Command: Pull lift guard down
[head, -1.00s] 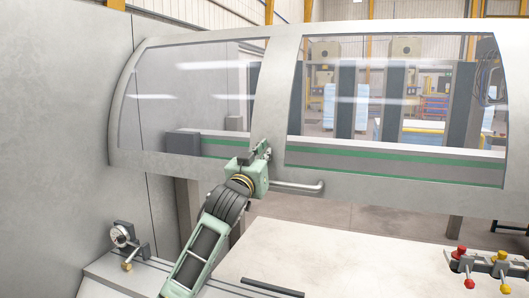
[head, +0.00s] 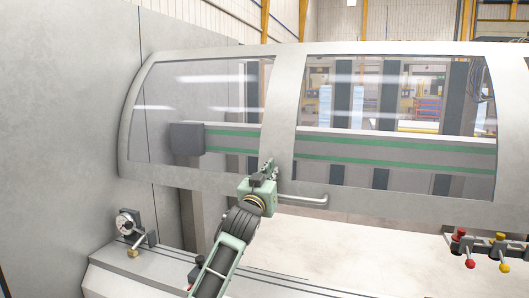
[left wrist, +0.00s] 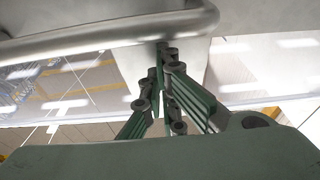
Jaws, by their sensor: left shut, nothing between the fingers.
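The lift guard (head: 284,115) is a pale grey curved frame with two clear windows, raised above the bench. Its grey bar handle (head: 308,201) sticks out along the lower edge, right of my gripper. My left gripper (head: 268,168) is shut and empty, fingers pointing up in front of the guard's middle post, by the handle's left end. In the left wrist view, the handle (left wrist: 110,38) runs across the top, close to my shut fingertips (left wrist: 166,50). I cannot tell whether they touch it. My right gripper is out of view.
A pale bench (head: 345,250) lies below the guard, with a narrow gap between. A dial gauge (head: 127,222) stands at its left. Red and yellow knobbed levers (head: 480,249) are at the right. A tall grey panel (head: 65,120) closes the left side.

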